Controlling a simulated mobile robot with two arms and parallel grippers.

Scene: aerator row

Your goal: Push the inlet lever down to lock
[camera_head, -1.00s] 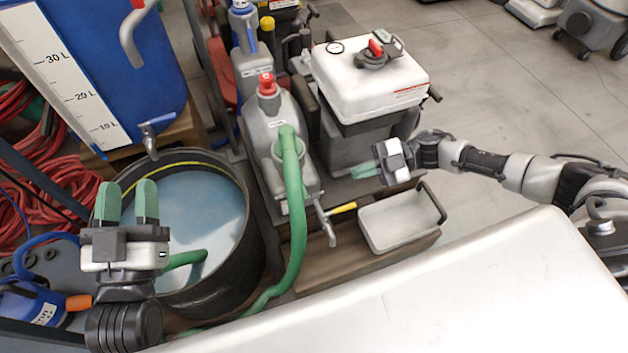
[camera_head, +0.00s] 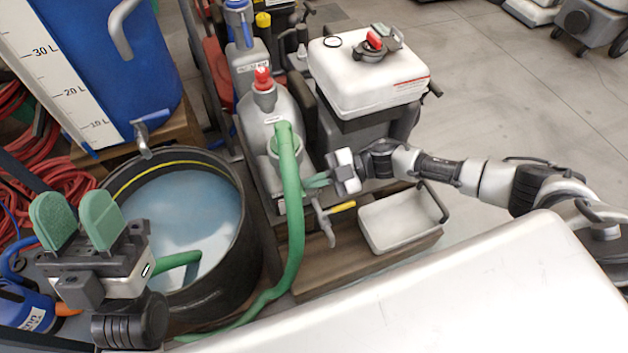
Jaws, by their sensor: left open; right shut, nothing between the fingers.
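A grey pump body (camera_head: 268,125) with a red cap stands at the centre. A green hose (camera_head: 290,200) joins its front fitting and runs down to the floor. A small grey lever or tap (camera_head: 323,222) sits low on its front right, with a yellow handle (camera_head: 342,207) beside it. I cannot tell for certain which part is the inlet lever. My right gripper (camera_head: 312,182) is shut and empty, its green fingertips close to the pump's right side, just above the grey lever; contact is unclear. My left gripper (camera_head: 78,212) is open and empty at the left, in front of the black tub.
The black tub (camera_head: 250,235) of water stands at centre left. A blue tank (camera_head: 150,75) is behind it. A white-topped machine (camera_head: 365,85) stands behind my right gripper. A white tray (camera_head: 400,220) lies below my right arm. Open floor is at the right.

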